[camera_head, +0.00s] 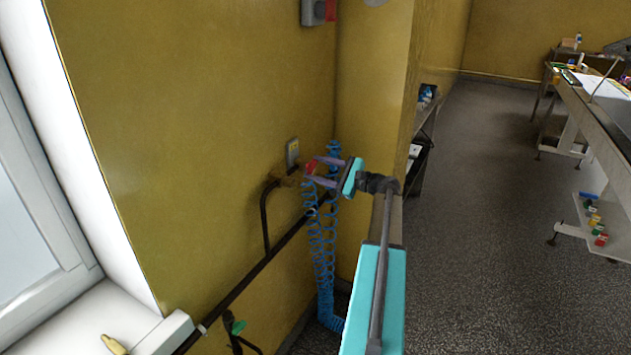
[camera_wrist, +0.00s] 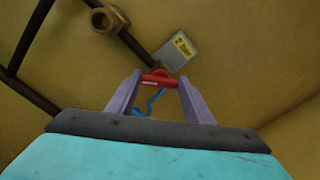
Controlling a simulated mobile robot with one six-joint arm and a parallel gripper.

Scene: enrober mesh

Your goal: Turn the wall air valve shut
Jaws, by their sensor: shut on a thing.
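The wall air valve has a red handle (camera_wrist: 160,79), which sits between the two purple fingers of my gripper (camera_wrist: 158,84) in the wrist view. My gripper is shut on this red handle. In the head view the red handle (camera_head: 311,167) shows at the fingertips of my gripper (camera_head: 318,172), close to the yellow wall. The brass valve body (camera_head: 290,181) is beside it on the dark pipe. The exact angle of the handle to the pipe is hard to tell.
A coiled blue hose (camera_head: 321,240) hangs below the valve. A small label plate (camera_head: 292,153) is on the wall above it. A dark pipe (camera_head: 255,270) slopes along the wall. A wall corner stands close on the right, with open floor (camera_head: 480,220) beyond.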

